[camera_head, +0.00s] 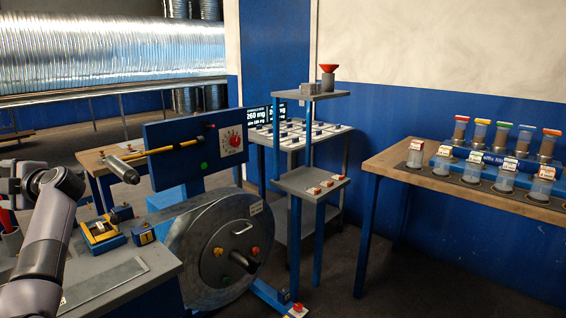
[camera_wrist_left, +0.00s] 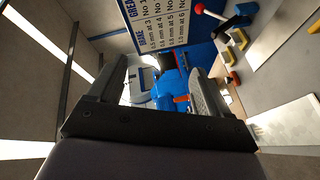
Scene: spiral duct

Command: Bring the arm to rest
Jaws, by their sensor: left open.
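My left arm (camera_head: 45,235) comes in at the lower left of the head view, bent upward beside the grey workbench (camera_head: 125,265). Its gripper is not clearly seen there. In the left wrist view my left gripper (camera_wrist_left: 156,72) shows two dark fingers spread apart with nothing between them. My right gripper is in neither view.
A blue post with small shelves (camera_head: 312,180) follows, then a wooden table (camera_head: 400,160) with several jars. Dark floor lies open between post and table.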

